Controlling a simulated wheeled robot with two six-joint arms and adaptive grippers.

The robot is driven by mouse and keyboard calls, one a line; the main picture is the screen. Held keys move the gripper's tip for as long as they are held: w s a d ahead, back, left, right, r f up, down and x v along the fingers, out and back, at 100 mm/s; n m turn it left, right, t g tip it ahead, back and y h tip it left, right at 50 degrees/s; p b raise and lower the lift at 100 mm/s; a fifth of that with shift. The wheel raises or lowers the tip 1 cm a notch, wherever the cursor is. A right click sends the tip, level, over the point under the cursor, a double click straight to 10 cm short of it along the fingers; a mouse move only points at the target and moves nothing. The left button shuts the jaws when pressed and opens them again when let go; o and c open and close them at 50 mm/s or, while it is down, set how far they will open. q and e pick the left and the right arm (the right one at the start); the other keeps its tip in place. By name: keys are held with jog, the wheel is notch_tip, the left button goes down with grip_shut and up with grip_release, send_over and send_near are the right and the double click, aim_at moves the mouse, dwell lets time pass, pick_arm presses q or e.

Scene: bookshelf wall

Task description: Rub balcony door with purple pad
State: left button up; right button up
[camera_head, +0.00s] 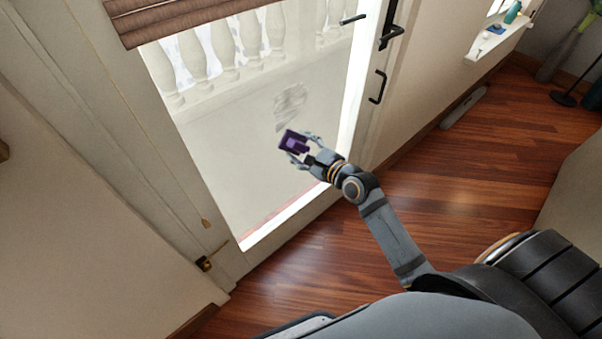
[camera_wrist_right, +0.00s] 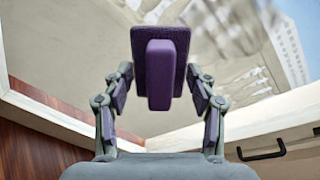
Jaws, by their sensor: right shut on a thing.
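The balcony door (camera_head: 255,120) is a tall glass pane in a white frame, tilted in the head view. A grey, streaky smudge (camera_head: 290,102) shows on the glass. My right gripper (camera_head: 299,146) is shut on the purple pad (camera_head: 291,139) and holds it in front of the glass, just below the smudge. In the right wrist view, the pad (camera_wrist_right: 178,45) stands beyond the fingers, its block-shaped grip facing the camera. Whether the pad touches the glass cannot be told. My left gripper is not in view.
Black door handles (camera_head: 378,87) are on the frame right of the glass. A brown blind (camera_head: 190,15) hangs at the top. A windowsill (camera_head: 497,42) with small items is at upper right. The wooden floor (camera_head: 450,175) right of the door is mostly clear.

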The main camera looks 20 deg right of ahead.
aim_at(288, 138)
pick_arm(q)
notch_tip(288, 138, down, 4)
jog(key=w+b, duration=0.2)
jog(key=b, duration=0.1)
pick_arm(e)
jog(key=s+r+t, duration=0.1)
jog(key=s+a+r+t+y, duration=0.1)
jog(key=shift+s, duration=0.4)
jog(key=shift+s+r, duration=0.1)
jog(key=shift+r, duration=0.25)
jog(key=shift+w+f+b, duration=0.1)
jog(key=shift+w+b, duration=0.2)
jog(key=shift+w, duration=0.2)
jog(key=b+x, duration=0.2)
jog(key=x, duration=0.2)
jog(key=shift+a, duration=0.1)
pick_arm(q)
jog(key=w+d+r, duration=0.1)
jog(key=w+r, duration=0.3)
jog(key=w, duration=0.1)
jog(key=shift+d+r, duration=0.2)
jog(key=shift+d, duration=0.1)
pick_arm(e)
jog(key=shift+w+a, duration=0.2)
jog(key=shift+w, duration=0.3)
jog(key=shift+x, duration=0.9)
